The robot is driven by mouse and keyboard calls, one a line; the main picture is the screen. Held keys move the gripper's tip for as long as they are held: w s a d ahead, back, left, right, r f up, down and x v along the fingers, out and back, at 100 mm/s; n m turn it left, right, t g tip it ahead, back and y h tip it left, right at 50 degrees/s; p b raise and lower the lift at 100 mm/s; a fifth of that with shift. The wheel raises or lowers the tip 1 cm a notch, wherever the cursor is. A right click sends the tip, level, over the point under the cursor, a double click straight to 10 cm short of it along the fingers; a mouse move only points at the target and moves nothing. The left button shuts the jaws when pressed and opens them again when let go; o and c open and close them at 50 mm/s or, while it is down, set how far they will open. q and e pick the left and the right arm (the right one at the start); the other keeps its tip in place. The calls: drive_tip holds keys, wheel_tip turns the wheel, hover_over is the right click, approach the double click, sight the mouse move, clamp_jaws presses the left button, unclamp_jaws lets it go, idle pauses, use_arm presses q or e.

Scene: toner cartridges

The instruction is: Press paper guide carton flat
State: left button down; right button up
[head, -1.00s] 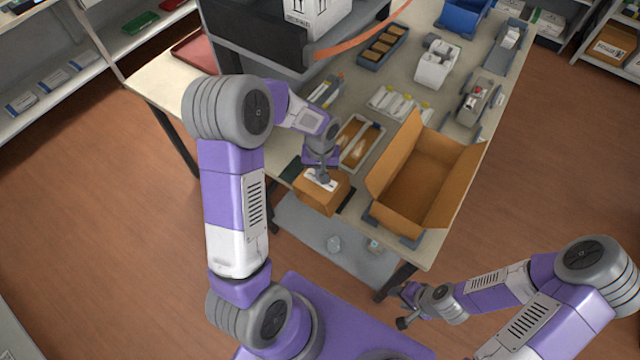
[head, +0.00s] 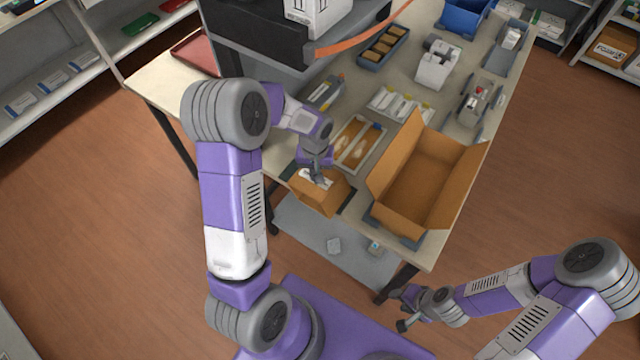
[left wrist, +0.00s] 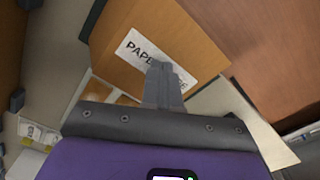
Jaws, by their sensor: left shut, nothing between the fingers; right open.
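The paper guide carton (head: 318,197) is a small brown box at the near edge of the table, with a white label on its top. It also shows in the left wrist view (left wrist: 150,25), where its label (left wrist: 150,55) reads "PAP..." and the rest is partly covered by my fingers. My left gripper (head: 318,178) is shut and empty, with its fingertips over the label; I cannot tell for sure whether they touch it. The shut fingers also show in the left wrist view (left wrist: 162,80). My right gripper (head: 403,308) is open and empty, low at the right, off the table's near corner.
A large open cardboard box (head: 420,185) stands right of the carton on the table (head: 455,215). A tray with brown pieces (head: 352,143) lies just behind the carton. A dark shelf (head: 265,50) with an orange strip rises at the back left.

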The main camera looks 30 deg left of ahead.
use_arm(q)
drive_tip(key=shift+s+d+f, duration=0.15)
drive_tip(key=shift+f, duration=0.1)
drive_tip(key=shift+a+f+b, duration=0.3)
drive_tip(key=shift+f, duration=0.1)
drive_tip(key=shift+a+f, duration=0.2)
drive_tip(key=shift+w+a, duration=0.15)
drive_tip(key=shift+w, duration=0.05)
drive_tip(key=shift+a, duration=0.1)
drive_tip(key=shift+a+f+b, duration=0.45)
drive_tip(key=shift+f+b, duration=0.35)
drive_tip(key=shift+f, duration=0.1)
